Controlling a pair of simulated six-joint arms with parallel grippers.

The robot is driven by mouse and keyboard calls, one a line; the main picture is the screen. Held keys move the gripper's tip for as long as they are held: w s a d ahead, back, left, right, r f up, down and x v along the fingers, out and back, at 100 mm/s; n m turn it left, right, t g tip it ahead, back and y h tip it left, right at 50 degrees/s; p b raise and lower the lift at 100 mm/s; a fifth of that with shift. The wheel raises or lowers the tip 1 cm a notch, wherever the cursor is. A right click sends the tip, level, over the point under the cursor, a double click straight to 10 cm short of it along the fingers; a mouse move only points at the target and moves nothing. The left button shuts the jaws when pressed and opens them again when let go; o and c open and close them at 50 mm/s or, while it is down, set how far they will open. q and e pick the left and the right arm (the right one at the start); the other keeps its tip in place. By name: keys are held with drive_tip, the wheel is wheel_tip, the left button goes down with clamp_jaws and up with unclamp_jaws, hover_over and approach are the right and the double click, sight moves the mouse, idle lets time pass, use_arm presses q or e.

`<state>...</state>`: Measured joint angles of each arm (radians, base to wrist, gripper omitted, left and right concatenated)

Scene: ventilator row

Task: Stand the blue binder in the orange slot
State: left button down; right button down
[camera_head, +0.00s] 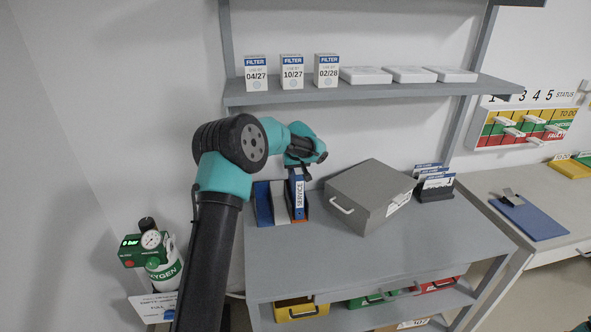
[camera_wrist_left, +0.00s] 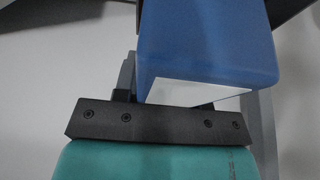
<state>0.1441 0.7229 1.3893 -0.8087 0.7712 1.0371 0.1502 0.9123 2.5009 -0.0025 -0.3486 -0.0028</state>
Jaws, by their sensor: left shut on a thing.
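The blue binder (camera_head: 299,195), with a white SERVICE label on its spine, stands roughly upright at the right end of the file rack (camera_head: 264,206) on the grey bench. A bit of orange (camera_head: 299,221) shows at its foot. Whether the binder rests on the bottom of the orange slot I cannot tell. My left gripper (camera_head: 299,168) is shut on the binder's top. In the left wrist view the binder (camera_wrist_left: 205,45) fills the space beyond the gripper (camera_wrist_left: 160,100), its white page edge showing. The fingertips are mostly hidden.
A grey case (camera_head: 370,192) with a handle stands close to the rack's right. A shelf (camera_head: 380,91) with filter boxes (camera_head: 291,72) hangs above. The bench front (camera_head: 400,262) is clear.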

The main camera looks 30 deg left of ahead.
use_arm(q)
drive_tip(key=shift+f, duration=0.1)
drive_tip(key=c, duration=0.7)
unclamp_jaws()
drive_tip(key=v, duration=0.7)
drive_tip(key=shift+s+r, duration=0.1)
drive_tip(key=shift+r, duration=0.25)
